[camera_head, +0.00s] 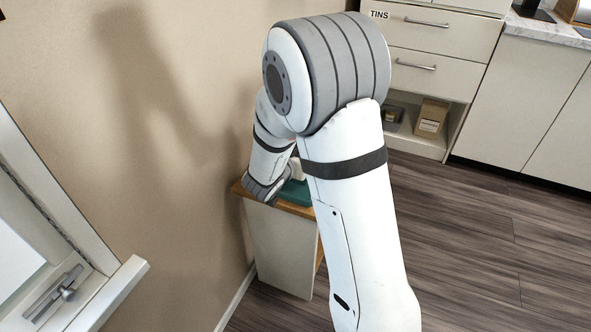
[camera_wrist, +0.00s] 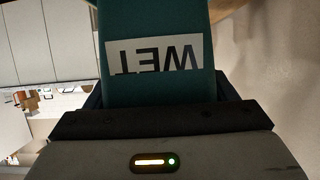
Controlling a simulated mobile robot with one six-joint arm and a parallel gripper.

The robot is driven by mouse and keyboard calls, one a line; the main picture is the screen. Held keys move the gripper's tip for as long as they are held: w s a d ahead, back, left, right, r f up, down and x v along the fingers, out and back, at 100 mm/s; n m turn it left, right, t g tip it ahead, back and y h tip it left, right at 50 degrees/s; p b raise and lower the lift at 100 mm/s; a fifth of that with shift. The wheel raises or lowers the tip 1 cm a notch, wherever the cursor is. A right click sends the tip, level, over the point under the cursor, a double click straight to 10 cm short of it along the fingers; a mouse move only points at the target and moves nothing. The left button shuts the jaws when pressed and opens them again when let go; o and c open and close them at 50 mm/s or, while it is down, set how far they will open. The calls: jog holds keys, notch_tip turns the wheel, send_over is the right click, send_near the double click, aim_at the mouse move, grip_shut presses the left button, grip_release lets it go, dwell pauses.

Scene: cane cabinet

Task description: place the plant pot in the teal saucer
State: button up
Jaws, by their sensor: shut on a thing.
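In the wrist view, my gripper (camera_wrist: 163,100) is shut on a teal thing (camera_wrist: 155,20) with a white label reading WET, upside down in the picture. Its ends are out of sight, so I cannot tell whether it is the plant pot. In the head view, a teal thing (camera_head: 296,193) shows on the small cabinet's wooden top, partly hidden behind my arm. I cannot tell whether it is the saucer or the thing I hold. My gripper's fingers are hidden in the head view. No plant shows clearly.
The small cabinet (camera_head: 277,250) with the wooden top stands against the beige wall (camera_head: 190,170). A window frame (camera_head: 75,270) is at the left. Drawers (camera_head: 435,75), one labelled TINS, and an open shelf with a box (camera_head: 431,117) are at the back. The floor at the right is clear.

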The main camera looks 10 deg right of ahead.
jog(key=shift+f+b, duration=0.6)
jog(key=shift+f, duration=1.1)
jog(key=shift+f, duration=0.2)
jog(key=o, duration=1.4)
